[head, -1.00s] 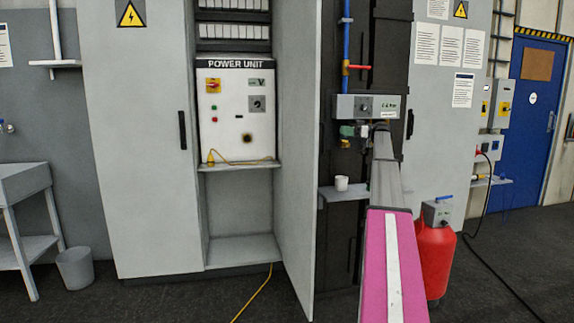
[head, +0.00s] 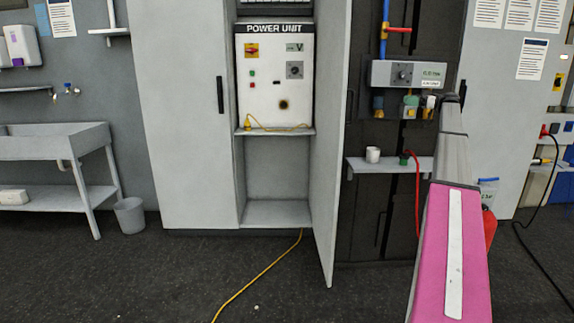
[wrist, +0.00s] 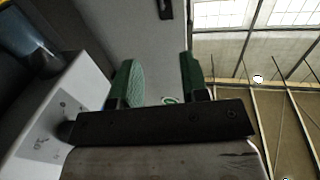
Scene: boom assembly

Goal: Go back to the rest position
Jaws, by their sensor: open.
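My gripper (wrist: 158,85) has its two green fingers apart in the wrist view, with nothing held between them. In the head view my pink and grey arm reaches up from the lower right. Its far end is just below the grey control box (head: 408,74) on the dark panel, and the small gripper is hard to separate from the fittings there. The wrist view also shows a pale labelled box face (wrist: 45,135) at the lower left, close to the gripper. I cannot tell whether they touch.
The cabinet door (head: 330,130) stands open. A yellow cable (head: 262,272) crosses the floor. A red canister (head: 489,225) is partly behind my arm.

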